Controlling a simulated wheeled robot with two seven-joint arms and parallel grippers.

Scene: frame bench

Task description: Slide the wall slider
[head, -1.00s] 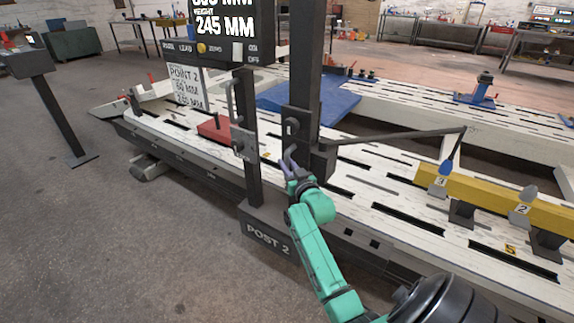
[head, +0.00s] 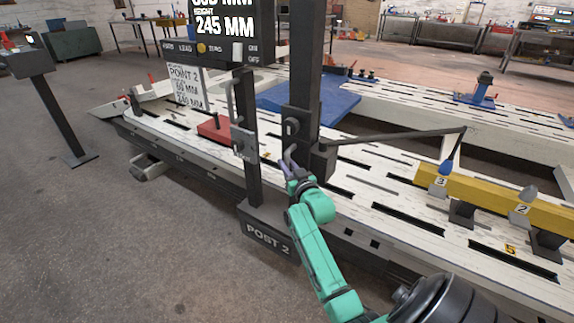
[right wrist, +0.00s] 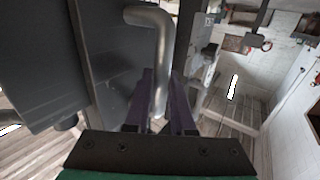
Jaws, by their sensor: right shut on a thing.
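The slider is a dark block (head: 300,125) on the tall dark upright post (head: 304,60) in the middle of the head view. A bent grey metal handle (right wrist: 160,50) comes out of its face in the right wrist view. My right gripper (head: 289,166) is at this handle, below the block's front. In the right wrist view its dark purple fingers (right wrist: 158,100) stand on both sides of the handle's straight part and are shut on it. The fingers hide some of the handle. My left gripper is not in view.
A display (head: 222,28) reading 245 MM stands on a thinner post (head: 247,140) just left of the slider. A thin dark arm (head: 395,136) reaches right over the white frame bench (head: 370,185). A yellow beam (head: 480,195) lies at the right. Open floor (head: 90,230) is at the left.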

